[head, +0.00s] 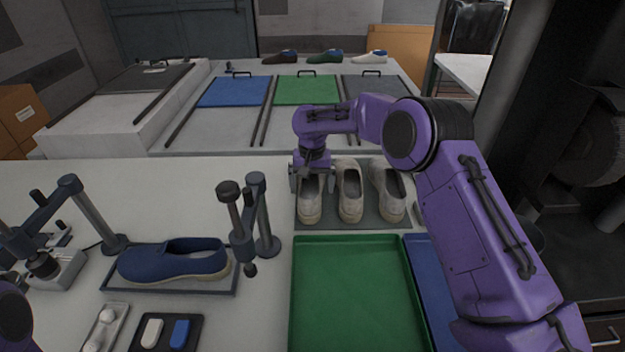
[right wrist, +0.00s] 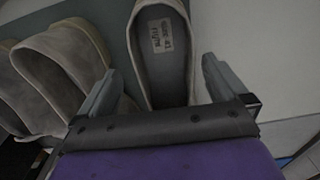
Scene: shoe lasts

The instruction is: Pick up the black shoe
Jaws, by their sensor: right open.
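I see no plainly black shoe. Three off-white shoes stand side by side on a grey mat (head: 372,221): a left one (head: 310,207), a middle one (head: 349,192) and a right one (head: 386,188). My right gripper (head: 310,186) is open over the heel end of the left shoe. In the right wrist view its fingers (right wrist: 163,85) stand on either side of this shoe (right wrist: 166,50), with a label inside; I cannot tell whether they touch it. A dark brown shoe (head: 279,57) stands far back. My left gripper is out of view.
A blue shoe (head: 175,262) sits on a tray at left, beside dark upright posts (head: 262,215). A green tray (head: 355,295) and a blue tray (head: 430,290) lie in front of the mat. A green shoe (head: 325,57) and a white shoe (head: 370,57) stand far back.

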